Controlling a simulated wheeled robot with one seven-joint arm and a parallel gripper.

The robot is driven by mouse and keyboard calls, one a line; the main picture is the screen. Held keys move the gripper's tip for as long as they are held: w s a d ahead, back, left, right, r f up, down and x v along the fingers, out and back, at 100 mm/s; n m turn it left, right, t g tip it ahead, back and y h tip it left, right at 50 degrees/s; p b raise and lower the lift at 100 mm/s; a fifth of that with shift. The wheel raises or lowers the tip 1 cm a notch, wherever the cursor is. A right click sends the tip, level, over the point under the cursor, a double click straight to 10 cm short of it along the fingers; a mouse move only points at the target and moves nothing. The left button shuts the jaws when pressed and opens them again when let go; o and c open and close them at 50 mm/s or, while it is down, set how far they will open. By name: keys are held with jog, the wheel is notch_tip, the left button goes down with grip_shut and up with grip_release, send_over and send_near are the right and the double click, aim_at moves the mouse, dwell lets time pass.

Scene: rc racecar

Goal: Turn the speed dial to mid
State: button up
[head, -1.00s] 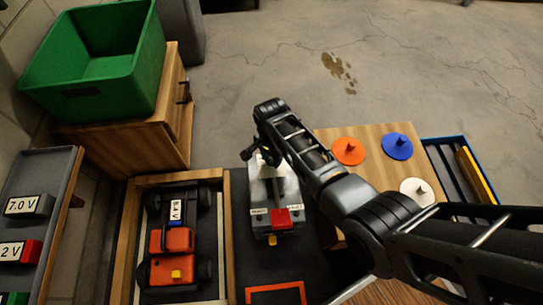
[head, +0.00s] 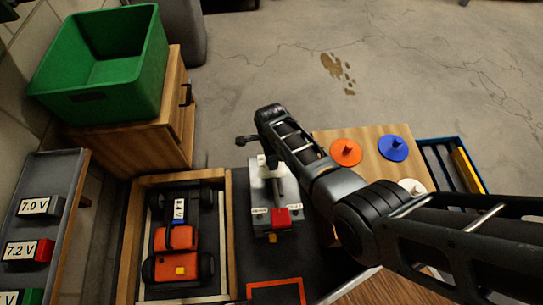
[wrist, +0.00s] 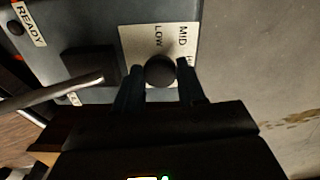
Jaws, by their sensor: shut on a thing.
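The speed dial is a dark round knob (wrist: 160,70) on a pale plate (wrist: 134,42) marked LOW, MID and a third word mostly hidden by my finger. My gripper (wrist: 160,88) is shut on the knob, one finger on each side of it. No pointer mark on the knob can be made out, so its setting is unclear. My arm hides the dial there.
Left of the box, an orange car (head: 180,238) sits in a wooden tray (head: 130,240). A green bin (head: 105,95) stands on a cabinet at the back left. Orange (head: 345,153) and blue (head: 393,149) discs lie on a wooden top at right.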

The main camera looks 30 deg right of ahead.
jog(key=shift+m, duration=0.6)
jog(key=o, duration=1.1)
jog(key=shift+c, duration=0.2)
jog(key=shift+r+p, duration=2.3)
jog(key=shift+r, duration=1.6)
